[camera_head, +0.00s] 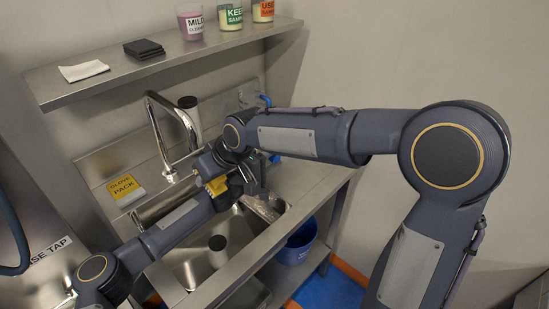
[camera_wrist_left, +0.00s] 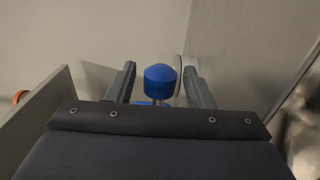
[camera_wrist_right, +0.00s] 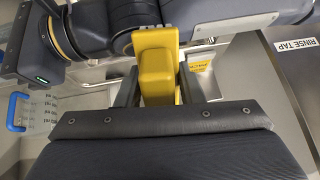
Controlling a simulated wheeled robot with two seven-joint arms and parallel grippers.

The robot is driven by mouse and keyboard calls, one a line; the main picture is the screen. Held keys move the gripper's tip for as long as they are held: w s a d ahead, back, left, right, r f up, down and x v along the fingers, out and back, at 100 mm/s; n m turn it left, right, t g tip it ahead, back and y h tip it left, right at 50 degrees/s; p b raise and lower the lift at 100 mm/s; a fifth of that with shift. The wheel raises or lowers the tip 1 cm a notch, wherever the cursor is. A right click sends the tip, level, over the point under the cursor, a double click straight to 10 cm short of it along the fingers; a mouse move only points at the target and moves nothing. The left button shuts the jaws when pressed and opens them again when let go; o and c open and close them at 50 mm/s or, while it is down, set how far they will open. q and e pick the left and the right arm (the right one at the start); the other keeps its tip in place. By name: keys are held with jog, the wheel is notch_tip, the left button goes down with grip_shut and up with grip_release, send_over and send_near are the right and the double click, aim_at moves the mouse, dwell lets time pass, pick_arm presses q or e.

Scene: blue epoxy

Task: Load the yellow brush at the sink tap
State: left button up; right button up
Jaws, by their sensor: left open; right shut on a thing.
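The yellow brush (camera_wrist_right: 158,72) is a yellow block held between the fingers of my right gripper (camera_wrist_right: 160,95). It also shows in the head view (camera_head: 217,185), above the sink basin and partly hidden by my arms. In the left wrist view my left gripper (camera_wrist_left: 158,82) is open. A blue knob (camera_wrist_left: 160,80) on a thin stem shows between its fingers; whether they touch cannot be told. The steel sink tap (camera_head: 160,125) arches up behind the basin (camera_head: 190,268), to the left of my grippers. The brush's bristles are not clearly visible.
A steel shelf (camera_head: 110,80) above the sink holds labelled cups, a black stack (camera_head: 144,48) and a white cloth (camera_head: 84,71). A glove pack (camera_head: 125,190) lies behind the basin. A blue bin (camera_head: 298,245) is below, right. My arms cross closely.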

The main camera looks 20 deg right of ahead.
pick_arm(q)
jog(key=shift+w+d, duration=0.1)
jog(key=shift+d, duration=0.1)
jog(key=shift+c, duration=0.2)
grip_shut()
jog(key=shift+a, duration=0.1)
jog(key=shift+s+a+m+g+h, duration=0.2)
jog(key=shift+a+m+g, duration=0.3)
jog(key=shift+g, duration=0.35)
jog(key=shift+s+a+m+g+h, duration=0.1)
jog(key=shift+a+m+g+h, duration=0.25)
jog(key=shift+m+g, duration=0.4)
jog(key=shift+o, duration=0.2)
grip_release()
jog(key=shift+a, duration=0.15)
